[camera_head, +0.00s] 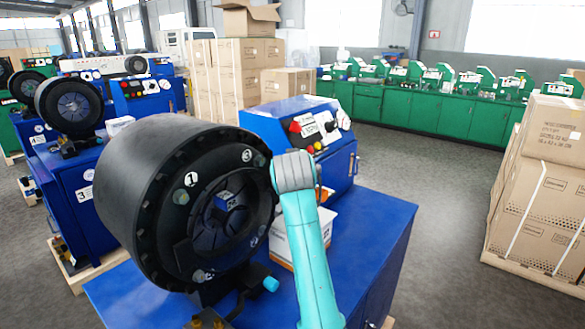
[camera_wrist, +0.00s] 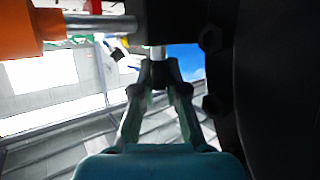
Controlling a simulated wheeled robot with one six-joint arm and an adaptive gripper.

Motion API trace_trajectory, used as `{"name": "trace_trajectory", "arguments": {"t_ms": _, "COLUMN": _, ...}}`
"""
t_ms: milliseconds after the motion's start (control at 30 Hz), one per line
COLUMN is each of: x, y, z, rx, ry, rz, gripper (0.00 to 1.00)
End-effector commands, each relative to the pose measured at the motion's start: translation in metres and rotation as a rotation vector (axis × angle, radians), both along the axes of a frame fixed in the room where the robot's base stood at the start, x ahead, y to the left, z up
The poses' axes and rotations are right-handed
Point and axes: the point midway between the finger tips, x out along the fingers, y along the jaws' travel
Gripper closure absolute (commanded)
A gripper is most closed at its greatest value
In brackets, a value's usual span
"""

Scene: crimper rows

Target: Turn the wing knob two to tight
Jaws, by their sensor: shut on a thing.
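A crimper with a big round black head (camera_head: 165,200) stands on a blue bench, with number labels 1 and 3 readable on its face. Other labels are too small to read surely. My turquoise arm with its grey joint stands close in front of the head's right side, and my gripper is hidden in the head view. In the wrist view my gripper (camera_wrist: 158,82) is shut, its two fingers meeting on a small pale metal part (camera_wrist: 158,68) under a dark block. This part looks like a wing knob's stem; its wings and number are hidden.
In the wrist view an orange part (camera_wrist: 30,30) with a metal rod (camera_wrist: 95,25) lies left of the fingers, and a dark wall (camera_wrist: 270,90) stands close at right. A blue control box (camera_head: 300,130) stands behind my arm. Floor is open between it and the cartons (camera_head: 545,190) at right.

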Motion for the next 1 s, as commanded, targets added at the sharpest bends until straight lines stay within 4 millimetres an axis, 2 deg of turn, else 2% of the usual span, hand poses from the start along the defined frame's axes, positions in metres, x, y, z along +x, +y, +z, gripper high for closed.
{"name": "trace_trajectory", "arguments": {"t_ms": 533, "x": 0.0001, "y": 0.0001, "z": -0.0019, "rx": 0.000, "ry": 0.004, "rz": -0.027, "gripper": 1.00}}
{"name": "trace_trajectory", "arguments": {"t_ms": 567, "x": 0.0001, "y": 0.0000, "z": -0.0019, "rx": 0.000, "ry": 0.004, "rz": -0.027, "gripper": 0.85}}
{"name": "trace_trajectory", "arguments": {"t_ms": 600, "x": 0.0001, "y": 0.0000, "z": -0.0019, "rx": 0.000, "ry": 0.004, "rz": -0.027, "gripper": 0.75}}
{"name": "trace_trajectory", "arguments": {"t_ms": 667, "x": 0.0001, "y": 0.0001, "z": -0.0017, "rx": 0.000, "ry": 0.004, "rz": -0.027, "gripper": 0.62}}
{"name": "trace_trajectory", "arguments": {"t_ms": 1000, "x": -0.0002, "y": 0.0019, "z": 0.0002, "rx": 0.001, "ry": 0.000, "rz": -0.023, "gripper": 0.62}}
